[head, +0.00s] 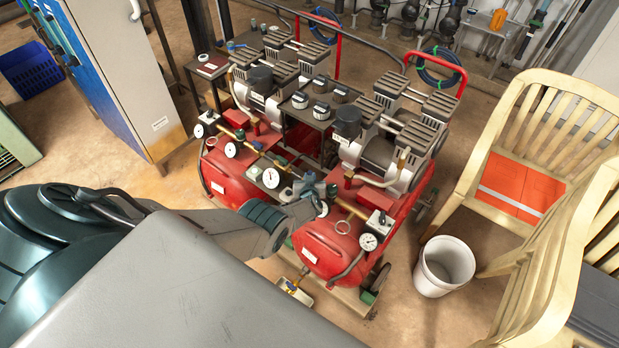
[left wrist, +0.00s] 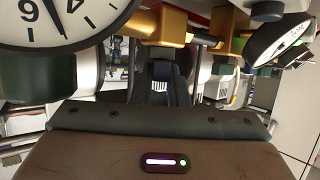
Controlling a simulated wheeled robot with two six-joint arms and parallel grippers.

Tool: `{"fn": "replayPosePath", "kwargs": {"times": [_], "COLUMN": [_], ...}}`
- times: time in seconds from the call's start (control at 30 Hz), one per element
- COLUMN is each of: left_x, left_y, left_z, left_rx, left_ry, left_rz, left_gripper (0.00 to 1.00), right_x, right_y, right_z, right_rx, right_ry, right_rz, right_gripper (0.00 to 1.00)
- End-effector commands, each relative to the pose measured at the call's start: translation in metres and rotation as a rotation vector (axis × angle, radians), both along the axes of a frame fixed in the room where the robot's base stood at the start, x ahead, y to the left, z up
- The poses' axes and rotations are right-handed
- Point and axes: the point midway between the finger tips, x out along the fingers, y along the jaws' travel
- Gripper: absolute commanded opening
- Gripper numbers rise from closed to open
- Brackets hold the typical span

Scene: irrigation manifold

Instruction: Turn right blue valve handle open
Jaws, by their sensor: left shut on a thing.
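Red air tanks with compressors stand in the middle of the head view, with a brass pipe manifold (head: 262,152) and white dial gauges along their front. My left gripper (head: 308,190) reaches in from the left to the manifold, beside the right tank (head: 327,246). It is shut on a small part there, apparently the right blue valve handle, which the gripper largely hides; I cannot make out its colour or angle. In the left wrist view, dark fingers (left wrist: 158,84) point at brass fittings (left wrist: 162,28) between two gauges. My right gripper is not in view.
A dial gauge (left wrist: 62,18) is close on the left of the wrist view, another gauge (left wrist: 280,35) on the right. A white bucket (head: 444,266) and wooden chairs (head: 545,130) stand to the right. A grey-blue cabinet (head: 125,75) stands at the left.

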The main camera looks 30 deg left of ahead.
Motion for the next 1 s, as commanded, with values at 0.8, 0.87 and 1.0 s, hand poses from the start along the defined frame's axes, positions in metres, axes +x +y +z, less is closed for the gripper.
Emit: {"fn": "replayPosePath", "kwargs": {"times": [0.8,0.87,1.0], "left_x": [0.0002,0.0001,-0.0028], "left_y": [0.0004,0.0002,-0.0018], "left_z": [0.0008,0.0007,0.0031], "left_rx": [0.001,0.001,0.001], "left_ry": [0.001,0.001,0.002], "left_rz": [0.014,0.014,0.014], "left_gripper": [0.35,0.35,0.35], "right_x": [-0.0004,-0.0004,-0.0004], "right_y": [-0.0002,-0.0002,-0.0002], "right_z": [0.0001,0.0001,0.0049], "right_rx": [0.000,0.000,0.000], "right_ry": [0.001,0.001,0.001], "right_rz": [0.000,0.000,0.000], "right_gripper": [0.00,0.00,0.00]}}
